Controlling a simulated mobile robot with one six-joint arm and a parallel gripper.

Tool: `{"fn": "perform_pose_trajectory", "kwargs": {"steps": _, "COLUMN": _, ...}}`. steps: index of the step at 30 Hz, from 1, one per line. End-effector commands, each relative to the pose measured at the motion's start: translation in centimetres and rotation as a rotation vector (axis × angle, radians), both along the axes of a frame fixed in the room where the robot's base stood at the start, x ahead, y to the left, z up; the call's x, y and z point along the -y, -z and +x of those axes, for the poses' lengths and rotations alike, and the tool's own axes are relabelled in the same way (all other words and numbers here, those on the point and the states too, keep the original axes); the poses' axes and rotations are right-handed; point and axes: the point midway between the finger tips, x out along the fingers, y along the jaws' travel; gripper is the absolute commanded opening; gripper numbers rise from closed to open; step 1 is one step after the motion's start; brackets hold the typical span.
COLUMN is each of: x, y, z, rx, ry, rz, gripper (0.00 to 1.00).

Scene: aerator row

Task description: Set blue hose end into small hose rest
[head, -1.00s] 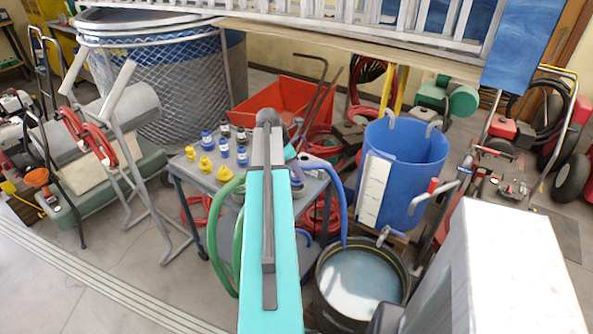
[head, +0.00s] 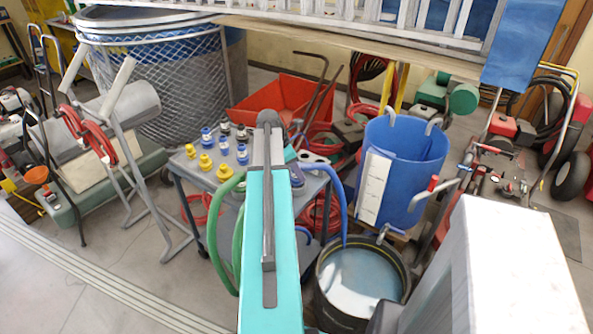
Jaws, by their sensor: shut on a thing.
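The teal arm is mine and hides much of the work surface. My gripper (head: 297,177) shows only partly beside it, over the right part of the grey cart (head: 222,205). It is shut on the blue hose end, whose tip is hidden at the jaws. The blue hose (head: 335,187) arcs right from there and drops into the black tub. A small pale piece (head: 309,156) sits just behind the gripper. I cannot tell whether it is the small hose rest, or whether the hose end touches a rest.
Yellow fittings (head: 206,161) and blue-capped bottles (head: 242,154) stand on the cart's left part. A green hose (head: 224,230) hangs in front. The black tub (head: 322,300) of water and a blue barrel (head: 420,165) stand right. A red bin (head: 285,97) is behind.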

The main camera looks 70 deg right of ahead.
Motion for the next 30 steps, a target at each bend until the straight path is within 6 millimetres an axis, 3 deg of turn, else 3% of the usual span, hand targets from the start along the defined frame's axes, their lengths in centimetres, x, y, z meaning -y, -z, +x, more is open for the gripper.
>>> {"fn": "perform_pose_trajectory", "kwargs": {"steps": 30, "x": 0.0, "y": 1.6, "z": 0.0, "rx": 0.000, "ry": 0.000, "rz": -0.001, "gripper": 0.15}}
